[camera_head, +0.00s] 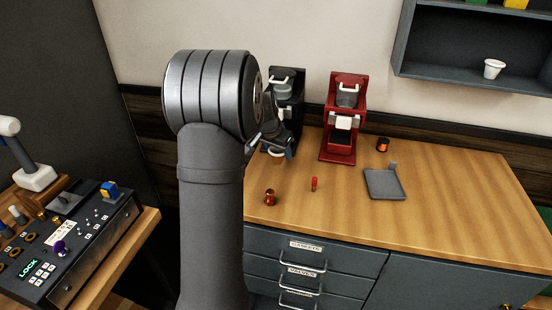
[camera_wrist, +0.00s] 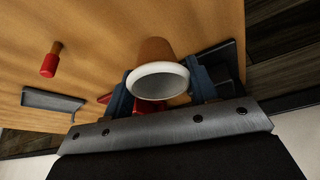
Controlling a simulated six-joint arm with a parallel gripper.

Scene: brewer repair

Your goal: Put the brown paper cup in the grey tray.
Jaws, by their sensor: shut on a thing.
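The brown paper cup (camera_wrist: 155,50) has a white rim that faces the wrist camera. It sits between the two blue fingers of my gripper (camera_wrist: 162,82), which is shut on it.
The black brewer (camera_head: 285,84) and red brewer (camera_head: 346,90) stand against the wall. A red peg (camera_head: 314,184), a small red-brown item (camera_head: 270,197) and a black-and-orange item (camera_head: 383,144) stand on the counter. A white cup (camera_head: 494,69) is on the shelf. The counter's right side is clear.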

